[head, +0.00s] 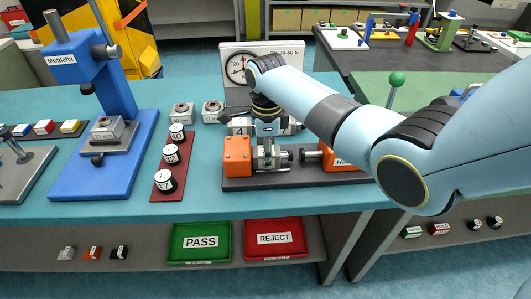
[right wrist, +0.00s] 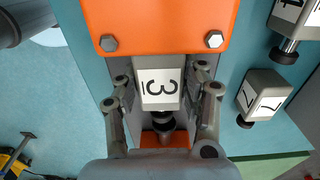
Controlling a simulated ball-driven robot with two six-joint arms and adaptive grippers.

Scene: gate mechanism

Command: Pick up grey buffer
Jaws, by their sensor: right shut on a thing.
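My left gripper is not in view.
The fixture's orange block (head: 238,155) stands close beside the gripper. Other grey labelled blocks (right wrist: 262,96) lie behind the fixture. A dial gauge (head: 237,68) stands behind. A red strip of white weights (head: 170,165) and a blue press (head: 95,95) are to the left. PASS (head: 200,261) and REJECT (head: 274,257) trays lie below.

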